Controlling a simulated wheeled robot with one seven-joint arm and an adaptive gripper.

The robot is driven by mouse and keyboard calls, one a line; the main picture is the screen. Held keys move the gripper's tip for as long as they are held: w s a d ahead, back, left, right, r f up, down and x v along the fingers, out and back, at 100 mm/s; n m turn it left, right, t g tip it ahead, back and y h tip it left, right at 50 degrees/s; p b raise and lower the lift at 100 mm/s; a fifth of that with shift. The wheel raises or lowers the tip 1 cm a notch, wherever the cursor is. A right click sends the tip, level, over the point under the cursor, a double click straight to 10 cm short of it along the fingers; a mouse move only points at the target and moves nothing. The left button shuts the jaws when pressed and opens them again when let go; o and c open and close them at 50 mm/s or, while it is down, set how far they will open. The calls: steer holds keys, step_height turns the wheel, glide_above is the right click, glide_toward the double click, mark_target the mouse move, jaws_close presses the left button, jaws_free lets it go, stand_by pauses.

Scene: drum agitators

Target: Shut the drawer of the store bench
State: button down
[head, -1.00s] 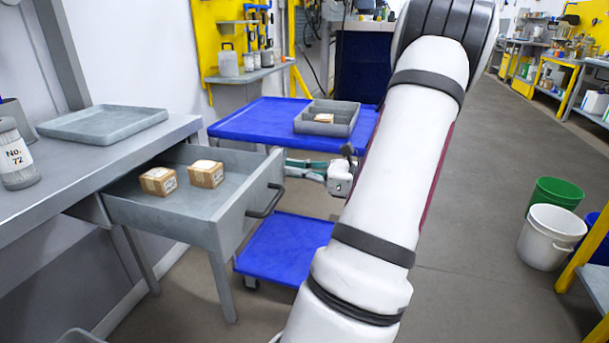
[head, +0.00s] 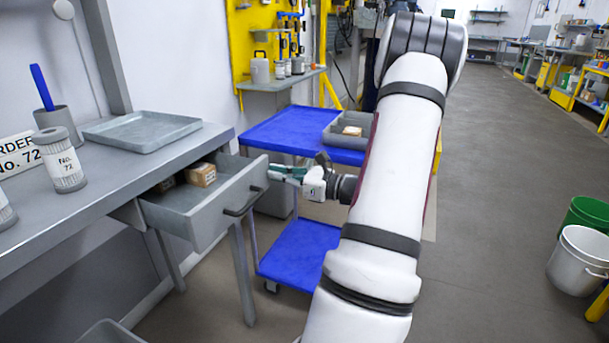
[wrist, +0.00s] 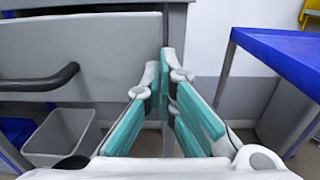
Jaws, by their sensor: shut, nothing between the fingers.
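The grey drawer (head: 211,222) of the store bench (head: 110,172) stands partly open, with its front panel out from under the bench top. Its dark bar handle (head: 246,201) is on the front. Two small cardboard boxes (head: 202,174) lie in it towards the back, one partly hidden by the bench top. My gripper (head: 271,172) is shut and empty at the far end of the drawer front, right of the handle. In the wrist view the fingertips (wrist: 165,66) overlap the front panel's right edge (wrist: 130,45); whether they touch it I cannot tell.
A blue trolley (head: 275,130) with a grey divided tray (head: 336,138) stands just beyond my gripper. A grey tray (head: 142,132) and labelled canister (head: 60,162) are on the bench. A grey bin (wrist: 62,138) is below. Green and white buckets (head: 580,258) stand at right; the aisle floor is clear.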

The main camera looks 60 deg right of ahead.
mark_target(231, 163)
steer(key=w, duration=0.9)
steer(key=w+a, duration=0.1)
steer(key=w, duration=0.4)
steer(key=shift+a+p, duration=0.1)
steer(key=shift+p, duration=0.3)
steer(key=shift+w, duration=0.2)
steer(key=shift+w+r, duration=0.1)
steer(key=shift+r, duration=0.05)
